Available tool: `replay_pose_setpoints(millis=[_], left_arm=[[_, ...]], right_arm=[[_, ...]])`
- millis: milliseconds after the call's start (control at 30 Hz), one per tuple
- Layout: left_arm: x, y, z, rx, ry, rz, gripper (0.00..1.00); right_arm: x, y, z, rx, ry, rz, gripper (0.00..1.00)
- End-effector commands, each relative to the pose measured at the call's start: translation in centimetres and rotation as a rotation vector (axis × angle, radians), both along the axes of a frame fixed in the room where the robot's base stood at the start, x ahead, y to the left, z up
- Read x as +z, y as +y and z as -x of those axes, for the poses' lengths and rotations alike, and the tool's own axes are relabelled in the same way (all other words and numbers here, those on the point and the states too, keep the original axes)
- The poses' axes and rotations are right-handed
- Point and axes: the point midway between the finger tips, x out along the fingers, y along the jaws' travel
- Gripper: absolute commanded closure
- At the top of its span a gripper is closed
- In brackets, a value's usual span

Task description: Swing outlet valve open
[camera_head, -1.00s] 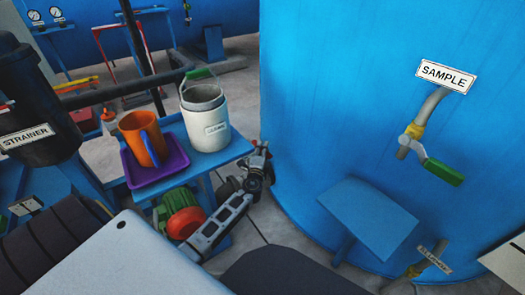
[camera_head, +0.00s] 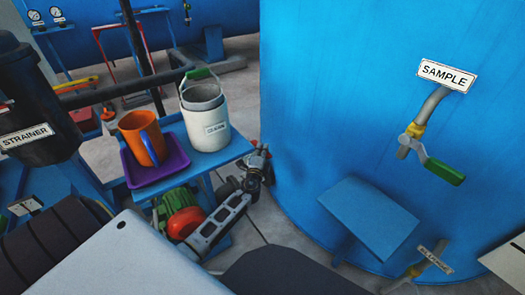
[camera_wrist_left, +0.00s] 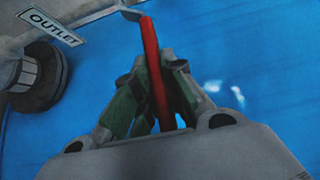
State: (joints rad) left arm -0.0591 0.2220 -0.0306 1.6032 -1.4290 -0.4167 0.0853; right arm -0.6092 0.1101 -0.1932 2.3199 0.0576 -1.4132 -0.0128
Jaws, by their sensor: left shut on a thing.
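The red outlet valve handle (camera_wrist_left: 151,50) runs down from the top of the left wrist view, joined there to a grey metal bracket. An OUTLET label (camera_wrist_left: 51,26) hangs at the upper left on a pale pipe. My left gripper (camera_wrist_left: 153,80) is shut around the handle, with its green-padded fingers on either side. In the head view my left gripper (camera_head: 260,158) is small, low beside the blue tank. The outlet handle cannot be made out there. My right gripper is not in view.
The blue tank (camera_head: 330,100) stands right of my left arm, with a SAMPLE valve (camera_head: 441,170) and a blue plate (camera_head: 368,220). Left of the arm, a small blue table carries a purple tray (camera_head: 176,172), an orange mug (camera_head: 138,140) and a white container (camera_head: 206,120).

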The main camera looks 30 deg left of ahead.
Motion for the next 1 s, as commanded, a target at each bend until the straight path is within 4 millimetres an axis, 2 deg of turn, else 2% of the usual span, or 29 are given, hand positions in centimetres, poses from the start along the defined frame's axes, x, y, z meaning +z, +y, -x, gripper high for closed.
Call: replay_pose_setpoints(millis=[167,567,667,1000], left_arm=[[-0.2,0.2,0.5,-0.036,0.002,-0.001,1.0],[-0.3,0.9,1.8,-0.153,0.002,-0.002,1.0],[-0.3,1.1,2.2,-0.186,0.003,-0.002,1.0],[-0.5,2.3,3.7,-0.329,0.003,-0.002,1.0]], right_arm=[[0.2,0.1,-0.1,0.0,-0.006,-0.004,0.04],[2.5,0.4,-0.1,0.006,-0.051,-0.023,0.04],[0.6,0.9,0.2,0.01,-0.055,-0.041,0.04],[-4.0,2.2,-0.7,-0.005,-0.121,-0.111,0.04]])
